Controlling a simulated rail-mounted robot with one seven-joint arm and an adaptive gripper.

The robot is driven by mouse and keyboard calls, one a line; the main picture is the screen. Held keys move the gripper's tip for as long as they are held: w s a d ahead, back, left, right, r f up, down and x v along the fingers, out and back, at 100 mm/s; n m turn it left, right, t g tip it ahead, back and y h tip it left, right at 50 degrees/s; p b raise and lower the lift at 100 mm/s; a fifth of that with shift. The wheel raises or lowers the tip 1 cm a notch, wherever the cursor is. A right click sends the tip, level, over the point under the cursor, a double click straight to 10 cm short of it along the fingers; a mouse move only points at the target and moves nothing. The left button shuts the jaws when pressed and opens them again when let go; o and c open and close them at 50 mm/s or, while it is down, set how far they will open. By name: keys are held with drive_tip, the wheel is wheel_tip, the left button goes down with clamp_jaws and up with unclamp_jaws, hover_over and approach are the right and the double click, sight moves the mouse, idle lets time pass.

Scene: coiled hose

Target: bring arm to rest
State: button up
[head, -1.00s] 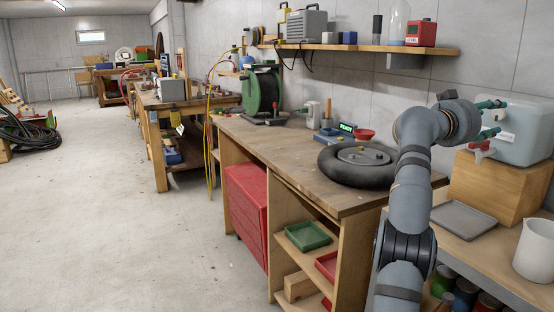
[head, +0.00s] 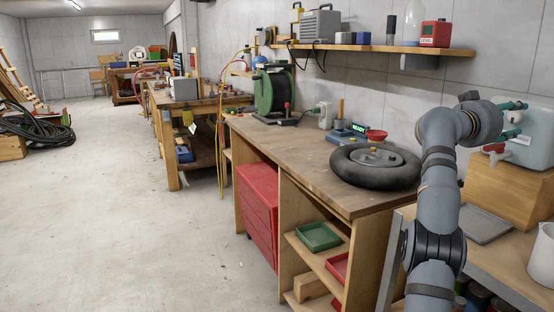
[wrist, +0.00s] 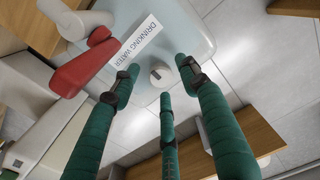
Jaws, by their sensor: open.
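My gripper (head: 512,118) is at the right of the head view, at the end of my raised grey arm. Its green fingers point right, close to a pale, translucent water container (head: 535,148) on a wooden block. In the wrist view my gripper (wrist: 158,78) has three green fingers spread apart with nothing held between them. Beyond them is the container (wrist: 195,30) with a "DRINKING WATER" label and a red tap (wrist: 82,65). I cannot tell whether any fingertip touches the container.
The wooden block (head: 505,190), a grey tray (head: 484,224) and a white jug (head: 544,258) stand near my arm. A black ring-shaped object (head: 375,178) lies on the workbench (head: 300,160). A wall shelf (head: 400,48) runs above. The floor (head: 110,210) at left is open.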

drive_tip(key=shift+a, duration=0.1)
drive_tip(key=shift+s+a, duration=0.15)
drive_tip(key=shift+a, duration=0.45)
drive_tip(key=v, duration=1.1)
drive_tip(key=x, duration=1.2)
drive_tip(key=shift+d, duration=0.25)
drive_tip(key=n, duration=0.2)
drive_tip(key=shift+d+n, duration=0.1)
drive_tip(key=shift+n, duration=0.2)
drive_tip(key=n, duration=0.3)
drive_tip(key=shift+r, duration=0.1)
drive_tip(key=n+p, duration=0.1)
drive_tip(key=n, duration=0.5)
